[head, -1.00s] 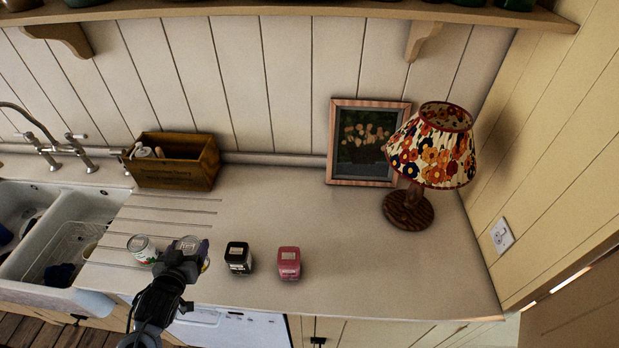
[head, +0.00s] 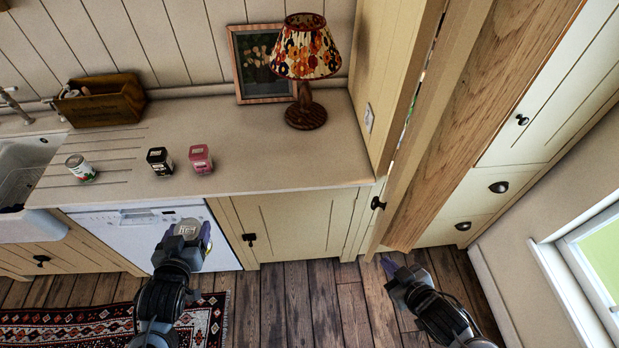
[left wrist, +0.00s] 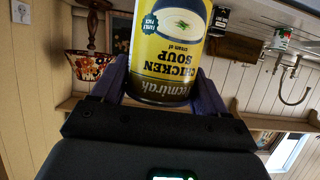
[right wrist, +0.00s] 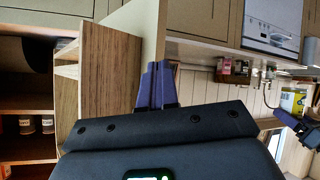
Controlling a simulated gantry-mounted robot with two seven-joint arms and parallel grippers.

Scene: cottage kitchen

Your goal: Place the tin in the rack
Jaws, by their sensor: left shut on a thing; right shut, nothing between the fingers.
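The tin is a yellow and dark chicken soup can (left wrist: 165,50), filling the top of the left wrist view. My left gripper (left wrist: 162,88) is shut around it. In the head view, my left gripper (head: 191,238) holds the tin (head: 188,229) in front of the dishwasher, clear of the counter. My right gripper (head: 388,266) is shut and empty, below the tall wooden panel; its fingers meet in the right wrist view (right wrist: 157,88). I cannot pick out the rack with certainty. The right wrist view shows wooden shelves (right wrist: 25,95) with small jars.
A tall wooden panel (head: 470,110) rises right of the counter. The floor (head: 310,305) is open.

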